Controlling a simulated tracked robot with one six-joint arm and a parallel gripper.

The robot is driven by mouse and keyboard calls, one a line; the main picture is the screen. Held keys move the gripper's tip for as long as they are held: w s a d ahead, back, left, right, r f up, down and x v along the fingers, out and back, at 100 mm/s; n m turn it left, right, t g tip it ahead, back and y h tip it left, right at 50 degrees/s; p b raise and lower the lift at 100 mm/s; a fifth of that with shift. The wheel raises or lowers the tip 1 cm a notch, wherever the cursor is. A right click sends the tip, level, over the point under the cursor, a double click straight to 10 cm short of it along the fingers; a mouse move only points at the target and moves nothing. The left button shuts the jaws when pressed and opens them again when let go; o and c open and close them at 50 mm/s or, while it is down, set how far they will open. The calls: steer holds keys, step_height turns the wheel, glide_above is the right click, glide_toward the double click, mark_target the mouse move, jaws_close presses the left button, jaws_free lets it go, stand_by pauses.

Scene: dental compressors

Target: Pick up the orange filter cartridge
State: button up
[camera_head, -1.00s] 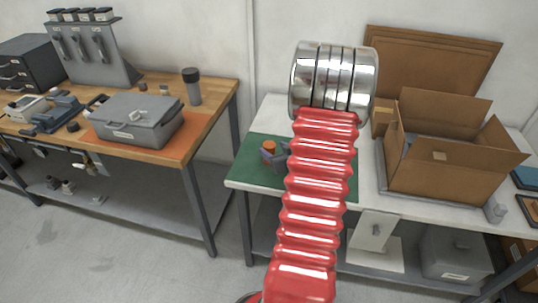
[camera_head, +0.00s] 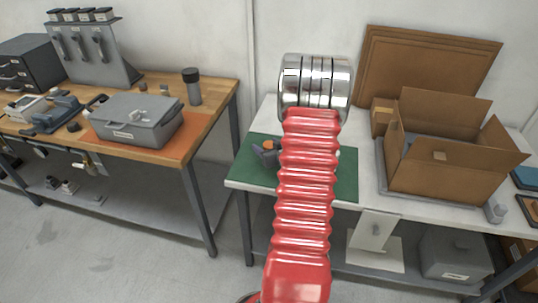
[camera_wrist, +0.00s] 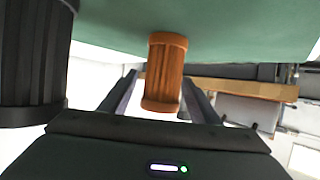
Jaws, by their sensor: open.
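The orange filter cartridge (camera_wrist: 164,65) is a ribbed cylinder standing against the green mat in the wrist view. My gripper (camera_wrist: 158,80) is open, with one dark finger on each side of the cartridge. Gaps show between the cartridge and both fingers, and I see no grip on it. In the head view only a small orange part of the cartridge (camera_head: 269,145) shows beside my red arm, with grey finger parts (camera_head: 264,157) close to it. My arm hides the rest.
A black ribbed cylinder (camera_wrist: 30,60) stands close at the left in the wrist view. The green mat (camera_head: 345,175) lies on the white table. An open cardboard box (camera_head: 445,165) is to the right. A wooden bench (camera_head: 215,95) with a grey case (camera_head: 138,122) is to the left.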

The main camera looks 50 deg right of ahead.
steer(key=shift+w+d+f, duration=0.2)
steer(key=shift+w, duration=0.25)
steer(key=c, duration=1.2)
steer(key=shift+o, duration=0.2)
steer(key=shift+r, duration=0.1)
step_height(320, 180, up, 10)
